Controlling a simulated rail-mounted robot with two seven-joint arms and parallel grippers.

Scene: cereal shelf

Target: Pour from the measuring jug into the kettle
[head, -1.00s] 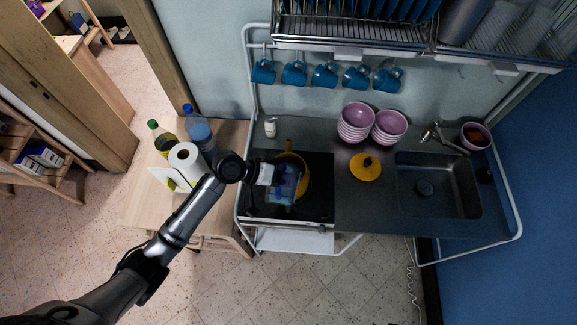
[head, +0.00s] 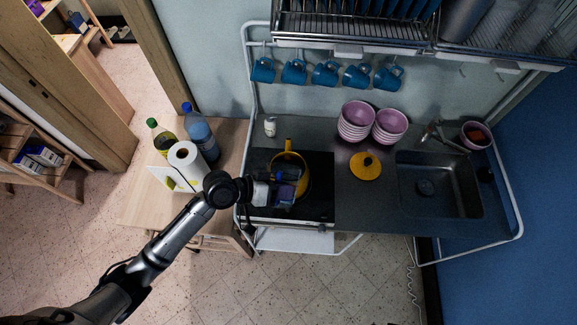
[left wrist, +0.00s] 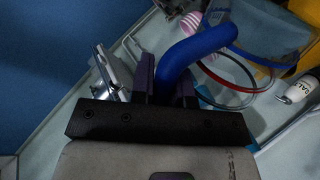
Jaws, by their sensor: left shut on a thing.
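The yellow kettle (head: 304,172) stands on the dark hob, its lid off and its handle up. The measuring jug (head: 283,190) is see-through with a blue handle. It is over the near left side of the kettle and partly covers it. My left gripper (head: 266,190) is shut on its handle; the blue handle (left wrist: 195,46) also shows between the fingers in the left wrist view. The jug's tilt and any liquid in it are hard to make out. The yellow lid (head: 366,167) lies on the counter right of the hob. My right gripper is not in view.
Stacked pink bowls (head: 389,124) stand behind the lid, and the sink (head: 440,187) is at the right. A small white shaker (head: 270,127) is behind the hob. Bottles (head: 201,135) and a paper roll (head: 186,165) stand on the wooden table at the left. Blue mugs (head: 325,75) hang above.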

